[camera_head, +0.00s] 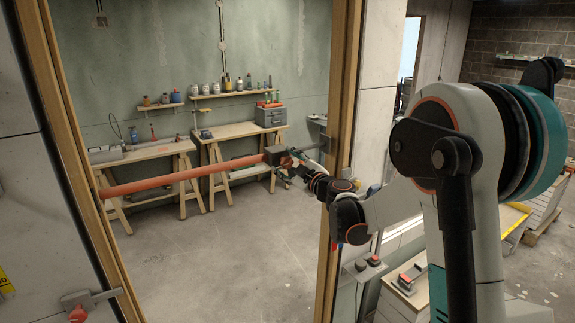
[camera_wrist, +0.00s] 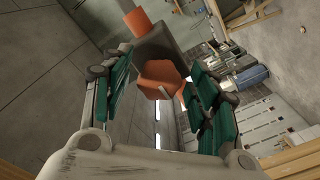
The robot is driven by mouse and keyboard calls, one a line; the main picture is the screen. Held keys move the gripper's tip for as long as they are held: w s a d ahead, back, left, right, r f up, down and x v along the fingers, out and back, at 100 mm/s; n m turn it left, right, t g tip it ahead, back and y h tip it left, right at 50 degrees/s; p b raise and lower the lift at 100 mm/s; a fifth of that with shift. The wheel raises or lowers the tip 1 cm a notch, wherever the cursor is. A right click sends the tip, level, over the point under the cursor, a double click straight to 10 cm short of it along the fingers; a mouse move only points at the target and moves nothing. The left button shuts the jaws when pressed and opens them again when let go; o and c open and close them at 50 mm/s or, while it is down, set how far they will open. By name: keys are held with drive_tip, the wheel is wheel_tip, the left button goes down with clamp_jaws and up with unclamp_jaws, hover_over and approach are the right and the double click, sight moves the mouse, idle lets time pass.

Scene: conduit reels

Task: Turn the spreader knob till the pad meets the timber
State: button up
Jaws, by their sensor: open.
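The spreader is a long orange bar (camera_head: 190,176) spanning the opening, with a dark grey body (camera_head: 273,155) at its right end. In the wrist view the body (camera_wrist: 172,48) sits behind a faceted orange knob (camera_wrist: 158,78). My gripper (camera_head: 291,164) is at this end. In the wrist view its two green-padded fingers (camera_wrist: 158,68) are open, one on each side of the knob, which appears nearer the right finger; contact cannot be told. The bar's left end reaches the left timber post (camera_head: 62,130) in the picture. The pad and any gap there are too small to make out.
The right timber post (camera_head: 343,90) stands close beside my wrist. Behind the opening are two workbenches (camera_head: 150,152) with bottles and a grey toolbox (camera_head: 270,115). An orange-handled lever (camera_head: 78,312) is at lower left. The concrete floor (camera_head: 220,255) inside is clear.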

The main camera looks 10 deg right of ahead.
drive_tip(key=shift+w, duration=0.1)
drive_tip(key=shift+c, duration=0.5)
drive_tip(key=c, duration=1)
drive_tip(key=shift+m, duration=0.3)
